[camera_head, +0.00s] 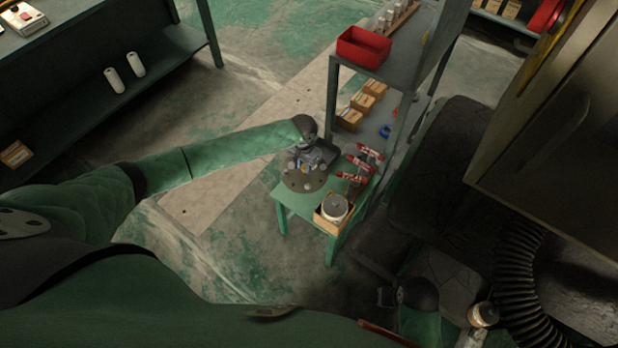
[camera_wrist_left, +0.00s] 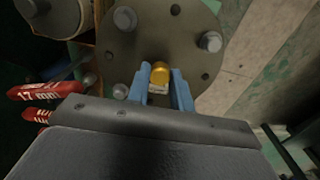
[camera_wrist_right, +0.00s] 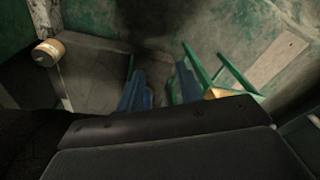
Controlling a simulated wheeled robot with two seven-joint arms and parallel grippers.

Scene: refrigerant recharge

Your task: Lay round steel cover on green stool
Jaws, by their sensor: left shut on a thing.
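The round steel cover (camera_head: 301,181) is a dark grey disc with bolts around its rim, over the left part of the green stool (camera_head: 300,208). My left gripper (camera_wrist_left: 168,92) is shut on a yellow-gold knob (camera_wrist_left: 160,72) at the cover's near part; the cover (camera_wrist_left: 185,28) also fills the top of the left wrist view. I cannot tell whether the cover touches the stool. My left gripper hides part of its far side in the head view. My right gripper (camera_wrist_right: 160,88) is open and empty, away from the stool, low in the head view (camera_head: 391,297).
Red-handled tools (camera_head: 360,163) lie at the stool's right side. A wooden box (camera_head: 329,222) holding a grey round item (camera_head: 334,207) stands at its front. A shelf rack (camera_head: 385,118) with a red bin (camera_head: 363,46) stands behind. Floor left of the stool is clear.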

